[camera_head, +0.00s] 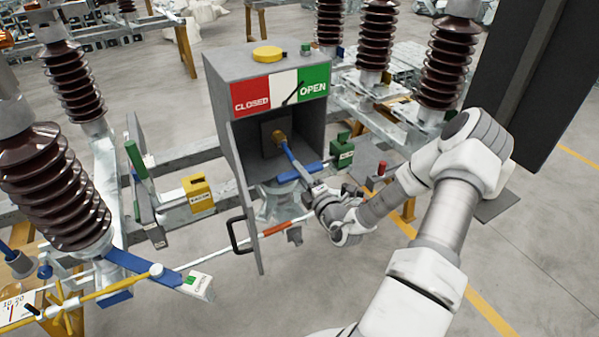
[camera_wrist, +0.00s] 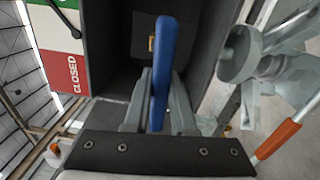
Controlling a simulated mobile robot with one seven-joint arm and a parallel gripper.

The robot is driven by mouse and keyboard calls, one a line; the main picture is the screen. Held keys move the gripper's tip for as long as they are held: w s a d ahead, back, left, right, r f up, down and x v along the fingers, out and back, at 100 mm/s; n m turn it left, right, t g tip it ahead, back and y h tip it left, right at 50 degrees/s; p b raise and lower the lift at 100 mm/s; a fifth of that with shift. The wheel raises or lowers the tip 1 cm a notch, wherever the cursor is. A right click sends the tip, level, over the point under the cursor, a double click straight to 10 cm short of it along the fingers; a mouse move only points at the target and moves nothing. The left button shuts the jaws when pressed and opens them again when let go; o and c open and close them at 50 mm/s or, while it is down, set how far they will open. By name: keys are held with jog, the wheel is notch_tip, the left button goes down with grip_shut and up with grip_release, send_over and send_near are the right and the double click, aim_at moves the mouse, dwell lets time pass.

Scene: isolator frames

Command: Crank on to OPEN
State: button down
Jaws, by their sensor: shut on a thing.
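The grey drive box (camera_head: 228,110) stands open at the front in the middle of the head view. Its sign has a red CLOSED field (camera_head: 250,96), a white middle and a green OPEN field (camera_head: 313,84). A dark pointer (camera_head: 292,94) lies over the white field, near the green edge.
Brown ribbed insulators (camera_head: 60,185) stand left and behind on metal frames. A yellow padlock-like block (camera_head: 198,194) is left of the box. The box door (camera_head: 250,215) with a black handle hangs open in front. A red button post (camera_head: 381,169) stands right of my gripper.

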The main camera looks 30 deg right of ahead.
jog(key=shift+r, duration=0.15)
jog(key=shift+r+m+p, duration=0.2)
jog(key=shift+m+p, duration=0.4)
jog(key=shift+p, duration=0.15)
jog(key=shift+f+m+p, duration=0.1)
jog(key=shift+m+p, duration=0.35)
jog(key=shift+m, duration=0.15)
jog(key=shift+a+r+m+p, duration=0.15)
jog(key=shift+r+m+p, duration=0.1)
jog(key=shift+m+p, duration=0.55)
jog(key=shift+f+m, duration=0.15)
jog(key=shift+m, duration=0.35)
jog(key=shift+c, duration=2.2)
grip_release()
jog(key=o, duration=0.4)
jog(key=shift+o, duration=0.2)
jog(key=shift+f, duration=0.1)
